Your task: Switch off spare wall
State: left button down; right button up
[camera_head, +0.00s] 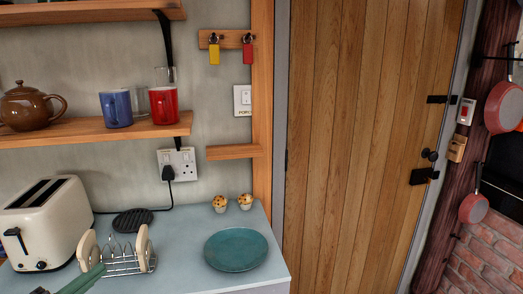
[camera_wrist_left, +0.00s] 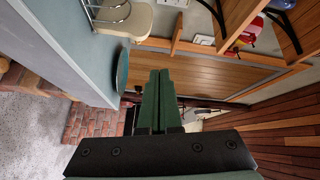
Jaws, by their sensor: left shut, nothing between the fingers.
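A white double wall socket (camera_head: 178,162) is on the wall below the lower shelf. A black plug (camera_head: 168,173) is in its left outlet; the right outlet is empty. Its rocker positions are too small to tell. A white switch plate (camera_head: 242,101) with a label below it is on the wall by the wooden post. Another switch with a red part (camera_head: 466,111) is right of the door. My left gripper (camera_head: 100,269) is low at the left, by the toast rack, well below the socket. In the left wrist view its green fingers (camera_wrist_left: 159,75) are shut and empty. My right gripper is not in view.
A small ledge (camera_head: 233,152) juts out right of the socket.

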pick_arm(q)
jog(key=s+d+f+n+g+y, duration=0.15)
jog(key=s+f+n, duration=0.3)
jog(key=f, duration=0.55)
jog(key=s+d+f+n+g+y, duration=0.1)
jog(key=s+d+f+n+y, duration=0.25)
jog(key=f+n, duration=0.45)
jog(key=s+d+f+n+g+p, duration=0.1)
jog(key=s+d+f+n+g, duration=0.4)
jog(key=s+d+f, duration=0.7)
jog(key=shift+d+f+h, duration=0.3)
jog(key=shift+d+f, duration=0.1)
jog(key=shift+d, duration=0.75)
